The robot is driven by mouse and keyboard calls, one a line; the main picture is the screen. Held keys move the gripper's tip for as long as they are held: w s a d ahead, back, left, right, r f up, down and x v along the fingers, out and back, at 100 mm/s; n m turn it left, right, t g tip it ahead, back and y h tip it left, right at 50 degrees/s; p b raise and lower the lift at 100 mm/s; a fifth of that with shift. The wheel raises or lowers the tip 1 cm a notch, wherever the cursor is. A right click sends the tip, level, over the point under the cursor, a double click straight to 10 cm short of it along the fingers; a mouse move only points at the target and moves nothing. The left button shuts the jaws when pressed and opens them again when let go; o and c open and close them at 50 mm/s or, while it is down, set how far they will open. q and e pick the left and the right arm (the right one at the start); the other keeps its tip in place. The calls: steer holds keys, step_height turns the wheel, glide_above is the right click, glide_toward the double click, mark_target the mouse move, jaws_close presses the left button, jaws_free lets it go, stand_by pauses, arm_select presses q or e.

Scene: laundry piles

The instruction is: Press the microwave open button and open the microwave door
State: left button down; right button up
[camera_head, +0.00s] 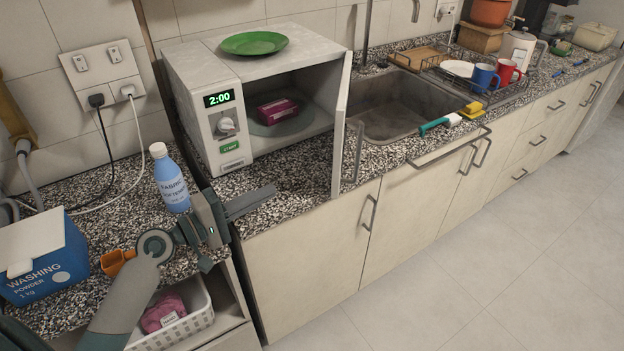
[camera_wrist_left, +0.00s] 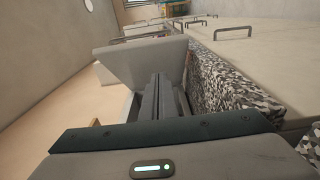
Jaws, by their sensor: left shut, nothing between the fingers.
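The microwave (camera_head: 203,85) stands on the speckled counter, its display reading 2:00. Its door (camera_head: 340,135) stands wide open, swung out toward the room at the right side, with its handle (camera_head: 357,152) on the outer face. A green button marked START (camera_head: 230,147) is on the control panel under the knob (camera_head: 227,126). My left gripper (camera_head: 274,192) is shut and empty, in front of the microwave, pointing right toward the door with a gap between. The left gripper's fingers (camera_wrist_left: 160,95) also show in the left wrist view, before a pale panel. My right gripper is not in view.
A pink box (camera_head: 277,111) is inside the microwave; a green plate (camera_head: 254,43) lies on top. A blue bottle (camera_head: 170,180) stands close to my left gripper, and a washing powder box (camera_head: 42,262) is at left. The sink (camera_head: 395,105) is right of the door.

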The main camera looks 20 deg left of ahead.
arm_select(q)
steer(key=shift+w+d, duration=0.1)
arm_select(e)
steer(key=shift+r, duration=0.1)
